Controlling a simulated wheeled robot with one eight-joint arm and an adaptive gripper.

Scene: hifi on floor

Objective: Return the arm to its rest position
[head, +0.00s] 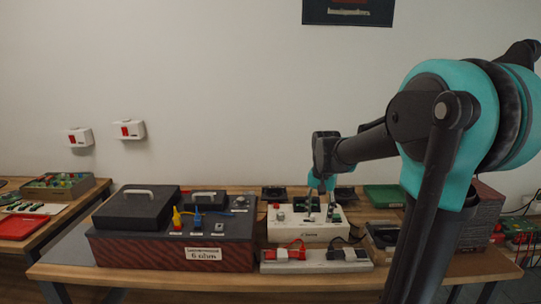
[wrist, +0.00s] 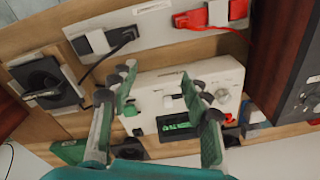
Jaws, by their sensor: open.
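My arm reaches in from the right in the head view and bends down over the bench. My gripper (head: 321,186) is above a white instrument box (head: 290,229) with knobs on its top. In the wrist view my gripper (wrist: 168,92) is open, its two green-tipped fingers spread over the same white box (wrist: 160,82). Nothing is between the fingers. In the head view the fingers are small and partly merge with the box behind them.
A red-sided dark unit (head: 130,252) with yellow and blue plugs stands left of the white box. A white strip (head: 272,267) with red and black connectors lies in front. A green tray (head: 384,195) is behind right.

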